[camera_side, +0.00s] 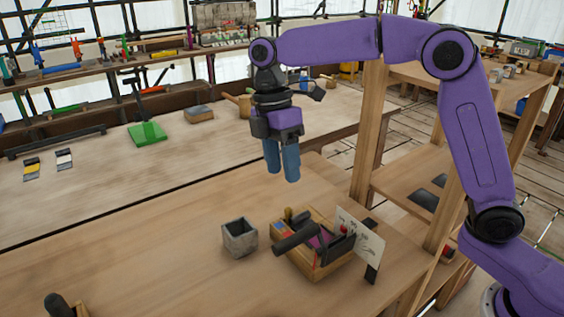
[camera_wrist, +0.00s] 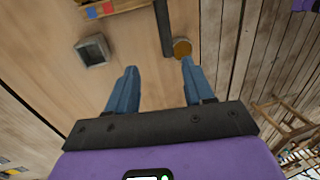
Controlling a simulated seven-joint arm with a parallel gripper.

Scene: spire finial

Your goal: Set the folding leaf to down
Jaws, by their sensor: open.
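My gripper (camera_side: 282,172) is open and empty, pointing down above the wooden table (camera_side: 150,260). In the wrist view its two blue fingers (camera_wrist: 159,66) are apart with bare wood between them. I cannot tell for sure which part is the folding leaf. A pale upright panel (camera_side: 362,246) with a dark support stands at the right side of a wooden tool box (camera_side: 318,267), below and to the right of my gripper. Nothing touches my fingers.
A grey square cup (camera_side: 240,238) stands left of the box and shows in the wrist view (camera_wrist: 93,50). A wooden post (camera_side: 368,130) and shelves rise to the right. A far bench (camera_side: 90,190) holds a green block (camera_side: 147,134). The table's left part is mostly clear.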

